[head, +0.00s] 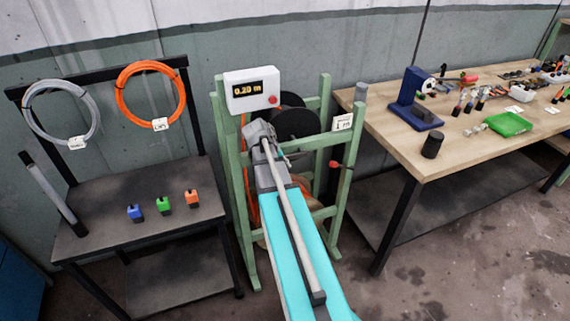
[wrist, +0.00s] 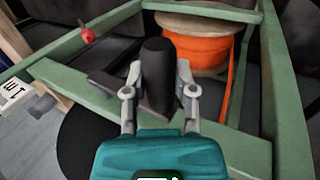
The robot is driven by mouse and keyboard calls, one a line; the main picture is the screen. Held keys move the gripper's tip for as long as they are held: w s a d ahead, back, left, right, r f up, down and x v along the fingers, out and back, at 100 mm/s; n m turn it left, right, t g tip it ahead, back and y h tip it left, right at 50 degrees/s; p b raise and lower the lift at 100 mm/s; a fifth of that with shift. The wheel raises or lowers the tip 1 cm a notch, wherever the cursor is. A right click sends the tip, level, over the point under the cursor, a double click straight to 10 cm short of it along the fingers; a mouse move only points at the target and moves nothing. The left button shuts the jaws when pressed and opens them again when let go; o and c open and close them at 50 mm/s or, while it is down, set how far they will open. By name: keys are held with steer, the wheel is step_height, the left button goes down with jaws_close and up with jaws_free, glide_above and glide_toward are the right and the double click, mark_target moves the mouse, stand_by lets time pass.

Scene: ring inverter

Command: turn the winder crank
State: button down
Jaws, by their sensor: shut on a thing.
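The winder is a green frame (head: 326,90) in the middle of the head view, with a dark reel (head: 297,124) in it. A white box (head: 251,90) on top reads 0.20 m. In the wrist view a dark upright crank handle (wrist: 157,75) stands between the two fingers of my gripper (wrist: 158,92), which is shut on it. A dark crank arm (wrist: 113,86) shows to the left of the handle. In the head view my own arm hides the crank and most of my gripper (head: 268,143).
An orange cable spool (wrist: 198,45) sits low inside the frame. A red-knobbed lever (head: 334,164) is on the frame's right side. A dark table (head: 150,180) with several coloured blocks stands left. A wooden bench (head: 465,145) with tools and a blue vise (head: 413,100) stands right.

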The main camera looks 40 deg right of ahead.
steer(key=shift+s+d+r+p, duration=0.1)
steer(key=shift+s+r+p, duration=0.1)
steer(key=shift+r+p, duration=0.25)
steer(key=shift+s+d+r+p, duration=0.15)
steer(key=shift+r+p, duration=0.1)
steer(key=shift+r, duration=0.25)
steer(key=shift+c, duration=2.2)
jaws_free()
steer(key=shift+s, duration=0.15)
steer(key=shift+o, duration=0.2)
steer(key=shift+w, duration=0.2)
